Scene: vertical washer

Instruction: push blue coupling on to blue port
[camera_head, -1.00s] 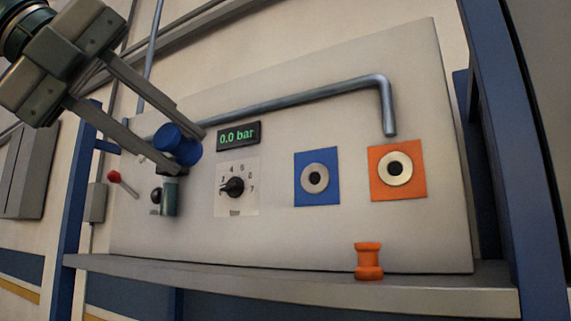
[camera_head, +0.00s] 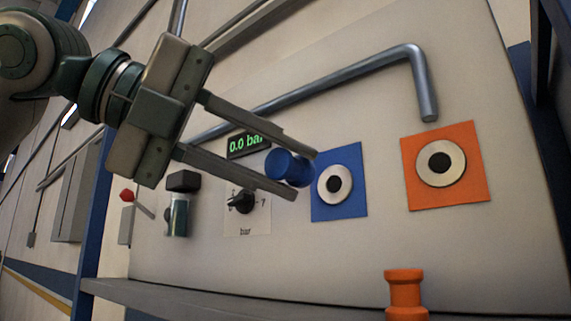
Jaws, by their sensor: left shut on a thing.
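The blue coupling (camera_head: 287,167) is held between the two long fingers of my left gripper (camera_head: 304,175). It sits just left of the blue port (camera_head: 335,185), a pale ring with a dark hole on a blue square plate. A small gap shows in the picture between coupling and ring; the coupling looks to be in front of the panel, and its exact depth I cannot tell. The fingers partly cover the dial and the pressure display. My right gripper is not in view.
An orange port (camera_head: 441,163) is to the right, and an orange coupling (camera_head: 404,294) stands upright on the shelf (camera_head: 200,304). A grey pipe (camera_head: 340,75) bends down above the ports. The pressure display (camera_head: 245,144) reads 0.0 bar. A dial (camera_head: 241,202) and red-tipped lever (camera_head: 127,195) are at left.

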